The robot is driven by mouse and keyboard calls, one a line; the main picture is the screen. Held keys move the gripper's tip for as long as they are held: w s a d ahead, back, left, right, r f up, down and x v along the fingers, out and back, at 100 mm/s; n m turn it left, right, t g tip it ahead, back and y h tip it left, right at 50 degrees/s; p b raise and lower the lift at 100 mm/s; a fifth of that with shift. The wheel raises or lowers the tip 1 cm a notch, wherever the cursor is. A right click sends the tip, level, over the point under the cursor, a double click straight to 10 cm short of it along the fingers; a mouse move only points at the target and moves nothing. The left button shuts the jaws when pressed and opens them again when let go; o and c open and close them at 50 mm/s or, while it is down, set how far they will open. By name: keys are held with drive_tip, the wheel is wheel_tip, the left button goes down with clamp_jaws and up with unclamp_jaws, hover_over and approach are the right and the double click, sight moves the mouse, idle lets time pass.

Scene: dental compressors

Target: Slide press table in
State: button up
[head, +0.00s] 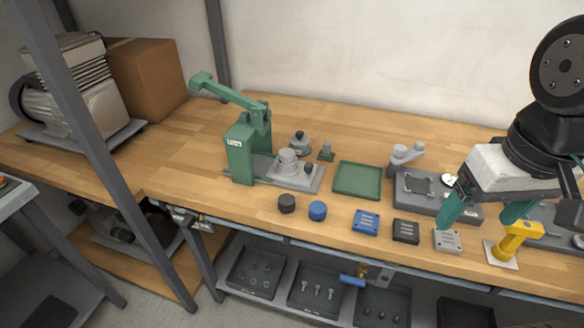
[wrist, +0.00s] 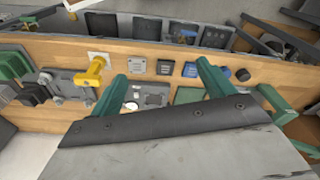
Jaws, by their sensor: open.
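The green press (head: 240,150) stands left of centre on the wooden bench, with its lever arm raised toward the upper left. My gripper (head: 478,217) is at the right of the head view, open and empty, above the bench and well apart from the press table. In the wrist view its green fingers (wrist: 155,78) are spread apart. The press shows only partly at the right edge of the wrist view.
A green tray (head: 358,194) lies right of the press table. Black and blue caps (head: 317,210) and several small plates (head: 366,222) line the front. A grey fixture (head: 410,205) and a yellow part (head: 513,238) are near my gripper. A cardboard box (head: 150,75) stands behind left.

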drive_tip(key=shift+d+f, duration=0.1)
drive_tip(key=c, duration=0.8)
drive_tip(key=shift+w+d+f+m+g, duration=0.2)
drive_tip(key=shift+w+f+m+g, duration=0.1)
drive_tip(key=shift+w+f+g, duration=0.5)
clamp_jaws()
drive_tip(key=m+t+y, duration=0.3)
drive_tip(key=m+y, duration=0.5)
drive_tip(key=m, duration=1.3)
approach(313, 174)
wheel_tip(313, 174, down, 3)
drive_tip(key=shift+f, duration=0.2)
drive_tip(key=shift+w+a, duration=0.2)
drive_tip(key=shift+a, duration=0.4)
drive_tip(key=shift+w+a, duration=0.2)
drive_tip(key=shift+a, duration=0.45)
drive_tip(key=shift+w+a, duration=0.25)
drive_tip(key=shift+a, duration=0.4)
